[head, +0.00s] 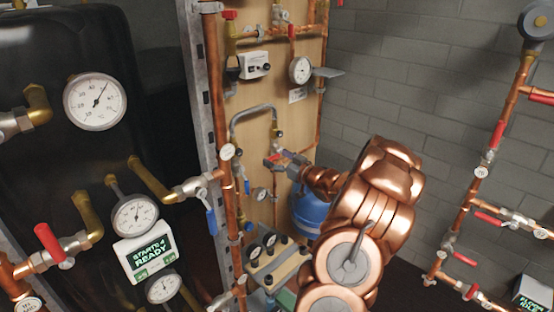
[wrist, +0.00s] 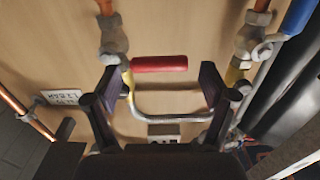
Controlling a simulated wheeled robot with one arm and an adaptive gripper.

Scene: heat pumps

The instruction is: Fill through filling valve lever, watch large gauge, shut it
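In the wrist view a red lever (wrist: 160,63) lies crosswise on a valve at the wooden board, just beyond and between the fingertips. My gripper (wrist: 160,88) is open, a finger on either side, with nothing held. In the head view my gripper (head: 288,160) reaches the board beside a small red lever (head: 271,161); contact cannot be told. Which lever is the filling valve's cannot be read. The largest gauge (head: 95,101) is a round white dial on the black tank at the left, its needle pointing up and slightly right. A smaller gauge (head: 300,70) is on the board.
Copper pipes with a blue lever (head: 211,221) run along the left. More pipes with red levers (head: 489,217) line the right wall.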

